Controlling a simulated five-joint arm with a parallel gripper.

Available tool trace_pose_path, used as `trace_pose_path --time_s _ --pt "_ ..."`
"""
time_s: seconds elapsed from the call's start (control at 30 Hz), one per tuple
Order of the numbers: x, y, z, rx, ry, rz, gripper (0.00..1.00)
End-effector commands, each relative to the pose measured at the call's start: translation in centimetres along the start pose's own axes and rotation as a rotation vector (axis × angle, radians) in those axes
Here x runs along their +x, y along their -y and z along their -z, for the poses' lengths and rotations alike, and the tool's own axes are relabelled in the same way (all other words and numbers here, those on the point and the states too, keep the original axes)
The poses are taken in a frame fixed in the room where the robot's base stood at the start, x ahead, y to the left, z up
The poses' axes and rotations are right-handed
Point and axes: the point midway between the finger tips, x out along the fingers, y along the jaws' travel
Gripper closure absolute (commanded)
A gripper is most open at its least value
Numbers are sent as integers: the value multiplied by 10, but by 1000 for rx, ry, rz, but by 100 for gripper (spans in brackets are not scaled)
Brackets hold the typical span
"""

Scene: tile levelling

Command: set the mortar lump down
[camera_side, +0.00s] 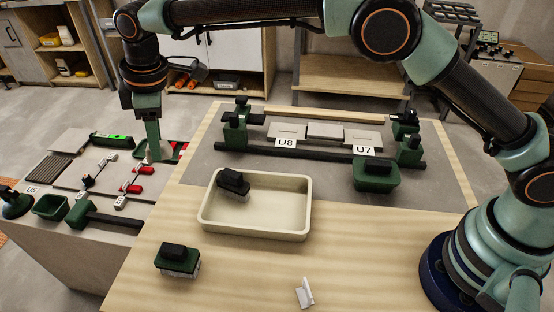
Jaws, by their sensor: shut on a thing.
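My gripper (157,152) points down at the left, over the back right part of the grey side bench (75,172). It is shut on the mortar lump, which is too small and too covered by the fingers to make out clearly. A dark green and red item (180,150) lies just right of the fingertips, partly hidden by them. I cannot tell whether the lump touches the bench.
Red-and-white clips (133,188), a green level (112,141) and a green bin (50,206) lie near my gripper. On the wooden table stand a cream tray (255,233) holding a dark-handled block (233,182), a similar block (178,260), and tiles (325,131) between rails.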

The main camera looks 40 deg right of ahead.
Motion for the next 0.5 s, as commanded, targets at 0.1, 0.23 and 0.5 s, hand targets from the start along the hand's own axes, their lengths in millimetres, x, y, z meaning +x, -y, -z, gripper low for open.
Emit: trace_pose_path --time_s 0.1,0.23,0.5 --pt "30 4 -6 0 4 3 100" --pt "61 7 -11 0 4 2 100" --pt "104 11 -17 0 0 0 100"
